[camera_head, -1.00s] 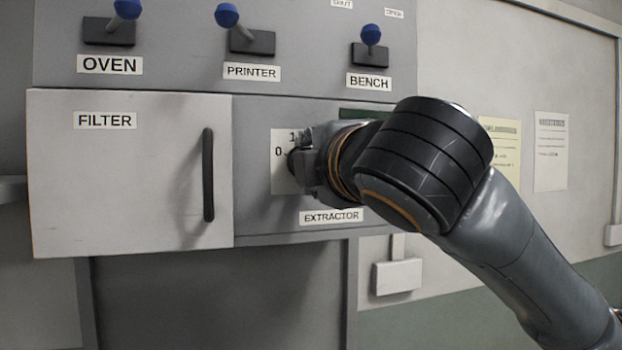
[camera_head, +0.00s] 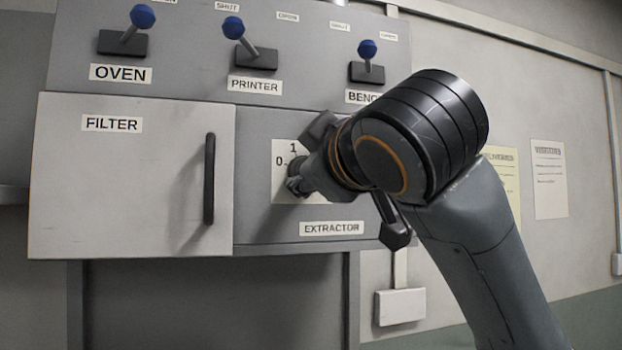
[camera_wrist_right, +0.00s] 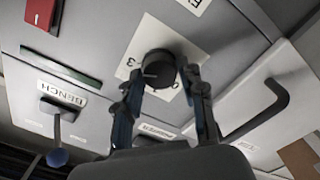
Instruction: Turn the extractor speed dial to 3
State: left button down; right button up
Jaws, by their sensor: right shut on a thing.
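The extractor speed dial (camera_wrist_right: 159,68) is a round black knob on a white scale plate (camera_wrist_right: 152,27). My right gripper (camera_wrist_right: 162,88) is shut on the dial, one finger on each side. In the head view the gripper (camera_head: 305,172) covers much of the dial and the plate (camera_head: 283,190); the figures 1 and 0 show beside it. The EXTRACTOR label (camera_head: 331,228) is below. My left gripper is not in view.
The filter door (camera_head: 110,190) with its black vertical handle (camera_head: 209,178) is just left of the dial. Blue-knobbed levers for oven (camera_head: 142,17), printer (camera_head: 233,27) and bench (camera_head: 367,49) stick out above. A white box (camera_head: 400,307) is on the wall below right.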

jog(key=shift+m, duration=0.5)
jog(key=o, duration=1.2)
jog(key=v, duration=1.2)
jog(key=shift+w, duration=0.1)
